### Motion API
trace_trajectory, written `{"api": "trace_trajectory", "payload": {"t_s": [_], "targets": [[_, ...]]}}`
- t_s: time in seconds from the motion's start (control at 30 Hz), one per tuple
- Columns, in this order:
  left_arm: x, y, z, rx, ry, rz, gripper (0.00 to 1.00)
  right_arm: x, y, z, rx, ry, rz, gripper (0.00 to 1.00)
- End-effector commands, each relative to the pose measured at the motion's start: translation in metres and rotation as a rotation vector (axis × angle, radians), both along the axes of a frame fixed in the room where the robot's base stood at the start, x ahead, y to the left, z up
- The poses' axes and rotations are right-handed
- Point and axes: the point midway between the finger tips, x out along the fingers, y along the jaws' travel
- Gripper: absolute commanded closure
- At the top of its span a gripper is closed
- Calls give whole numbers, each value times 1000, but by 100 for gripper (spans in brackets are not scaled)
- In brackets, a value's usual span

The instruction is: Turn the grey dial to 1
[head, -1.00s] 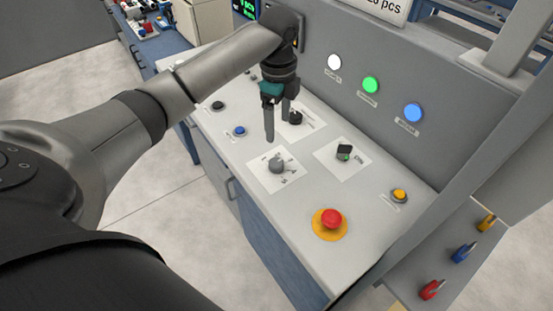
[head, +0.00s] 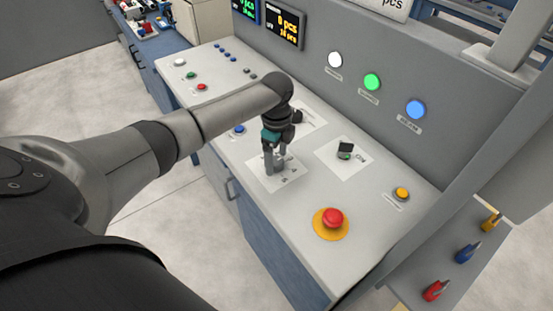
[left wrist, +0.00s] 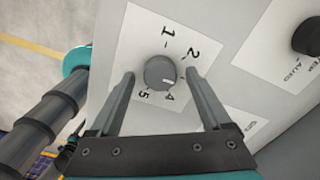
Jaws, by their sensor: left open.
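The grey dial (left wrist: 160,73) is a round knob on a white card (left wrist: 138,35) with printed numbers around it. In the left wrist view 1, 2, 4 and 5 can be read; the place between 2 and 4 is covered by a finger. A light mark on the dial's rim faces the lower right, between the covered place and the 4. My left gripper (head: 274,163) is open and low over the card, with one finger on each side of the dial. A gap shows between the dial and the left finger. In the head view the fingers mostly hide the dial. My right gripper is not in view.
A black switch (head: 345,149) on another card is to the right, and a dark knob (left wrist: 307,36) is beside the dial's card. A red button (head: 332,218) on a yellow base and a yellow button (head: 401,193) are nearer the panel's right end.

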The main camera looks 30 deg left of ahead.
Motion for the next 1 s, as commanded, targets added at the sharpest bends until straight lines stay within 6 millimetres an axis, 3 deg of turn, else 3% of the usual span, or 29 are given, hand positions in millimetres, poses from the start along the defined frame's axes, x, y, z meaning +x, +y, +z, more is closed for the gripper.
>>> {"api": "trace_trajectory", "payload": {"t_s": [0.37, 1.0], "targets": [[0, 0, -6, 0, 0, 0, 18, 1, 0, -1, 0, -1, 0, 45], [0, 0, -6, 0, 0, 1, 90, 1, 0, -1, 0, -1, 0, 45]]}}
